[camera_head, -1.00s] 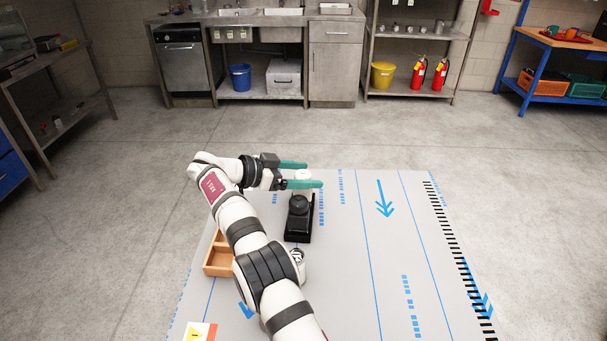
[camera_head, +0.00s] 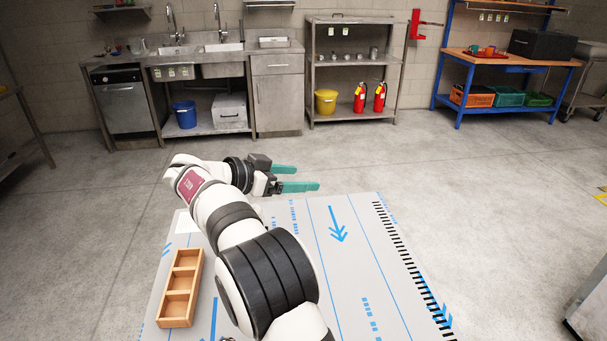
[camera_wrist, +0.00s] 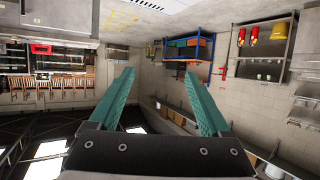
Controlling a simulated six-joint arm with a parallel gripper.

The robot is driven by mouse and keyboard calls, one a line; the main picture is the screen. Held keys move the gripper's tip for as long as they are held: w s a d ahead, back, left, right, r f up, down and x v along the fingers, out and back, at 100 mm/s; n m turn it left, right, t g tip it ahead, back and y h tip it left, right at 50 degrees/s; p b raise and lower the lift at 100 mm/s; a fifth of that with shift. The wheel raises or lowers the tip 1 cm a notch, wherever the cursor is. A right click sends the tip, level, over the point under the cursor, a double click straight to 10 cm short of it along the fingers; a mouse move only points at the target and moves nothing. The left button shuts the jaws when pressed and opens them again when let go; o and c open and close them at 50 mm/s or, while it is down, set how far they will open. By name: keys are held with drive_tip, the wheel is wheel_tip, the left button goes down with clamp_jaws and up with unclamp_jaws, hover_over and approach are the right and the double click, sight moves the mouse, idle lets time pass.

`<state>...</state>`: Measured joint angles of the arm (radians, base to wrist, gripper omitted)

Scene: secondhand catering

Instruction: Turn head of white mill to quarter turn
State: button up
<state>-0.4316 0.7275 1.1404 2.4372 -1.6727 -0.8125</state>
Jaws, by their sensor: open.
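My gripper (camera_head: 306,177) is above the far part of the grey mat (camera_head: 350,290), with its two green fingers apart and pointing right. Nothing shows between them. The fingers also appear open and empty in the wrist view (camera_wrist: 160,80), which looks out into the room and shows no part of the mat. The white mill cannot be made out in either current view. My arm covers much of the middle of the mat in the head view and may hide it.
A wooden tray (camera_head: 180,290) with open compartments lies left of my arm. The mat's right side, with blue lines and a black striped band (camera_head: 415,265), is clear. Beyond the floor stand a sink counter (camera_head: 200,62), a metal shelf (camera_head: 350,62) and a blue workbench (camera_head: 510,62).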

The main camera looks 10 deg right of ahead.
drive_tip(key=shift+s+d+r, duration=0.3)
drive_tip(key=shift+d+r, duration=0.2)
drive_tip(key=shift+d, duration=0.35)
